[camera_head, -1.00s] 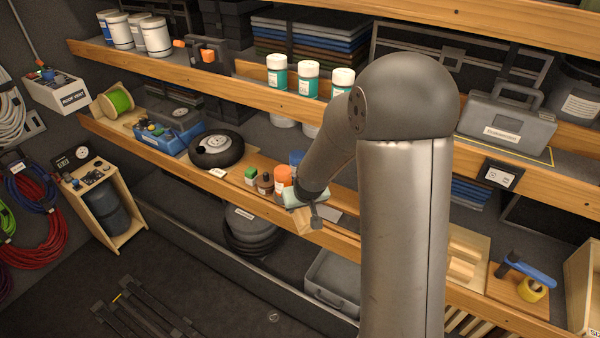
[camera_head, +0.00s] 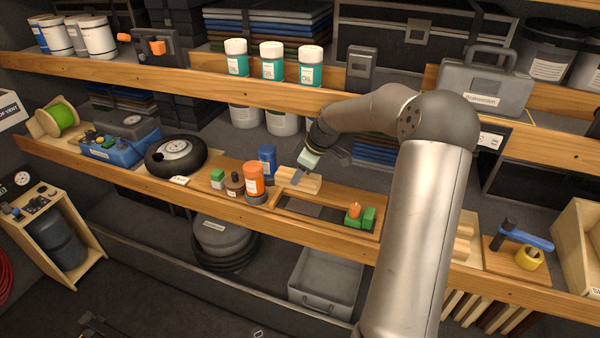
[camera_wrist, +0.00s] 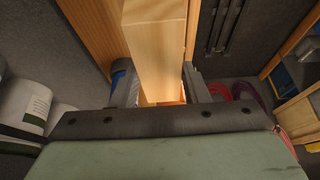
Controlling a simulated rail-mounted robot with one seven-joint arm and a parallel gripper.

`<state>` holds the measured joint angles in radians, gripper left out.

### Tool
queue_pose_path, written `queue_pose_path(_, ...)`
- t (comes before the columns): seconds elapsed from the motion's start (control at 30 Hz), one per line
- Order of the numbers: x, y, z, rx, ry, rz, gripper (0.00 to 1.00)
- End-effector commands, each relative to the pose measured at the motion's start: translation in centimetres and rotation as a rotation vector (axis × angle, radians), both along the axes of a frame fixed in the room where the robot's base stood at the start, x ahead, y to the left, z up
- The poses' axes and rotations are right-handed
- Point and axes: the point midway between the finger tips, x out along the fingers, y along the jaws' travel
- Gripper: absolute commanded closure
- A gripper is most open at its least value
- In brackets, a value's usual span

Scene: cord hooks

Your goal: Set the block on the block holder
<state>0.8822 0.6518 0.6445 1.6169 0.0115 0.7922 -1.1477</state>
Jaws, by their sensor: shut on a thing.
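My gripper (camera_head: 300,175) is over the middle shelf and shut on a pale wooden block (camera_wrist: 155,50). In the wrist view the block stands between the two grey fingers and reaches away from the palm. In the head view pale wood (camera_head: 311,184) shows at the fingertips; I cannot tell whether it touches the shelf. A wooden frame with a dark recess (camera_head: 312,211) lies just below and right of it, with green blocks and an orange piece (camera_head: 360,214) at its right end. I cannot tell for sure which piece is the block holder.
Pale wooden pieces (camera_head: 463,240) and a board with a blue-handled tool (camera_head: 526,239) are at the right. An upper shelf runs behind.

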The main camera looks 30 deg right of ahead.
Motion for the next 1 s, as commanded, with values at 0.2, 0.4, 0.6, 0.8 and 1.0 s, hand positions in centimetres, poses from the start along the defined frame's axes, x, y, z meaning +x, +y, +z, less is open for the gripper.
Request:
queue_pose_path(0.2, 0.0, 0.0, -2.8, 0.0, 0.001, -0.001, 0.84)
queue_pose_path(0.4, 0.0, 0.0, -5.3, -0.001, 0.0, -0.001, 0.84)
queue_pose_path(0.6, 0.0, 0.0, -7.1, 0.0, 0.0, -0.001, 0.87)
queue_pose_path(0.8, 0.0, 0.1, -7.7, 0.0, 0.002, -0.001, 1.0)
queue_pose_path(1.0, -0.1, 0.1, -7.8, 0.001, 0.005, 0.001, 1.0)
